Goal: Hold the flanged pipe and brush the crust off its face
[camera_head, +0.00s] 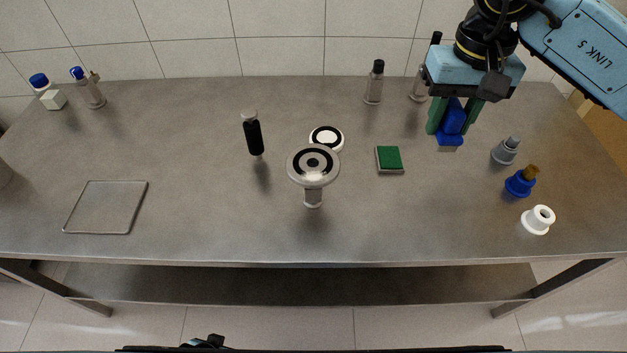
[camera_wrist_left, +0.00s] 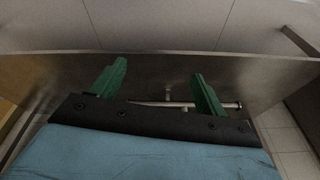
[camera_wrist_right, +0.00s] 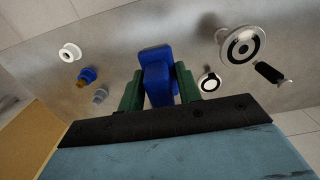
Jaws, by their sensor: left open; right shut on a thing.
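The flanged pipe (camera_head: 313,197) is at the middle of the table, a grey stem with a wide round flange bearing a dark ring; it also shows in the right wrist view (camera_wrist_right: 229,50). My right gripper (camera_head: 448,130) is shut on a blue brush (camera_head: 447,140), held at the right rear of the table, apart from the pipe. The brush (camera_wrist_right: 156,75) sits between the green fingers in the right wrist view. My left gripper (camera_wrist_left: 157,85) is open and empty in the left wrist view, and out of the head view.
A black-and-white disc (camera_head: 327,138) lies behind the pipe. A black-handled item (camera_head: 254,136) is left of it, a green pad (camera_head: 389,159) right of it. Fittings, including a white one (camera_head: 538,220), line the right. A flat tray (camera_head: 105,207) lies front left, with clear table between.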

